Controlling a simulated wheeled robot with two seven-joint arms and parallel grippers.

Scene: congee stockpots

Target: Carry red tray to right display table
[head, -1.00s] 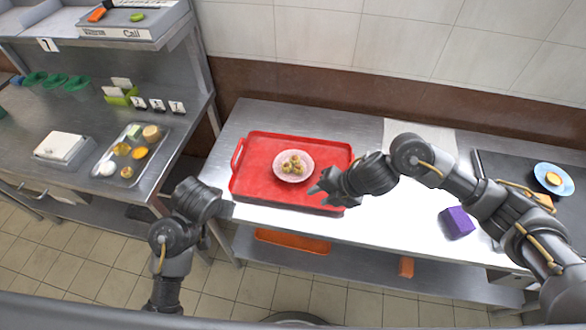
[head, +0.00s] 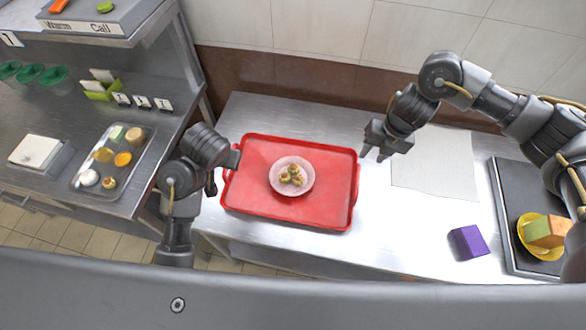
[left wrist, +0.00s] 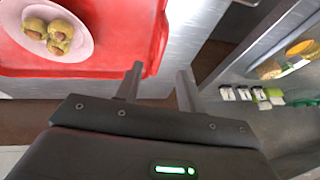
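The red tray (head: 330,210) lies flat on the steel table, with a pale pink plate (head: 305,186) holding several small round food pieces on it. My left gripper (head: 226,170) is at the tray's left end, close to the left handle. In the left wrist view the two fingers (left wrist: 160,85) are spread with nothing gripped between them, and the tray's rim (left wrist: 160,40) lies just beyond them. My right gripper (head: 372,156) is open and empty, just outside the tray's right end near its back right corner.
A purple block (head: 468,242) and a pale sheet (head: 432,165) lie right of the tray. A dark tray (head: 510,225) at far right carries a yellow plate (head: 522,240) with blocks. A left-hand counter (head: 150,165) holds a metal food tray (head: 82,165).

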